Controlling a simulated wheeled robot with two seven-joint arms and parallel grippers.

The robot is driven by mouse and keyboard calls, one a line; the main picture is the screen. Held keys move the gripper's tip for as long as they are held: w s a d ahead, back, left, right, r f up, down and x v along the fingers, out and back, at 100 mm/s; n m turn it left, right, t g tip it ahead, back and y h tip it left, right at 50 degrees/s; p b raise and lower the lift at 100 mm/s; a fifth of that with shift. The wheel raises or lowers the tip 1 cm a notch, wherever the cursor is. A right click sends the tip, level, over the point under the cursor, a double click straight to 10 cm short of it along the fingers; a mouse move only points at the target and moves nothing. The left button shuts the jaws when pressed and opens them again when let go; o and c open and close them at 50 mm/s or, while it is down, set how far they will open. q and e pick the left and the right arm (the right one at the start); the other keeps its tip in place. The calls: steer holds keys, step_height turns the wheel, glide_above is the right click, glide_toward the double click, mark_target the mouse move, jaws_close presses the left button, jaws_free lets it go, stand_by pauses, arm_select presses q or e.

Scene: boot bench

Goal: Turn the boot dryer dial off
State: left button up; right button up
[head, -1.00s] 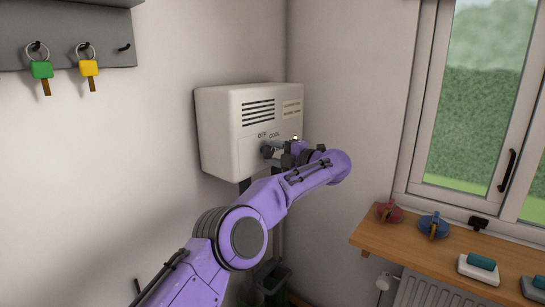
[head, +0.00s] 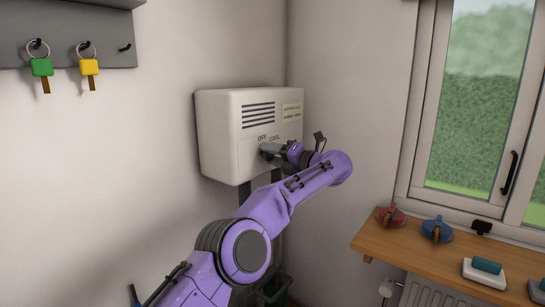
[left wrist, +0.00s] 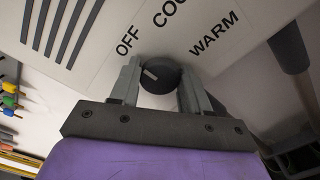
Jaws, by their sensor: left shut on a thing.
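The boot dryer (head: 245,130) is a white box on the wall in the head view, with vent slots and the labels OFF and COOL. In the left wrist view its dark round dial (left wrist: 160,77) sits between the two grey fingers of my left gripper (left wrist: 158,88). The gripper is shut on the dial. The dial's pale mark points left and slightly up, on the OFF side, away from COOL and WARM. In the head view my left gripper (head: 268,151) covers the dial. My right gripper is not in view.
A grey key rack (head: 70,40) with green and yellow keys hangs at upper left. A wooden shelf (head: 400,245) under the window holds a red item (head: 390,217), a blue item (head: 437,230) and a white dish (head: 484,273). A dark bin (head: 275,290) stands below the dryer.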

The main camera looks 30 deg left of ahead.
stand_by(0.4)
arm_select(q)
steer(key=o, duration=1)
steer(key=d, duration=1)
steer(key=shift+s+d+b, duration=0.25)
steer(key=shift+s+b, duration=0.05)
steer(key=shift+s, duration=0.1)
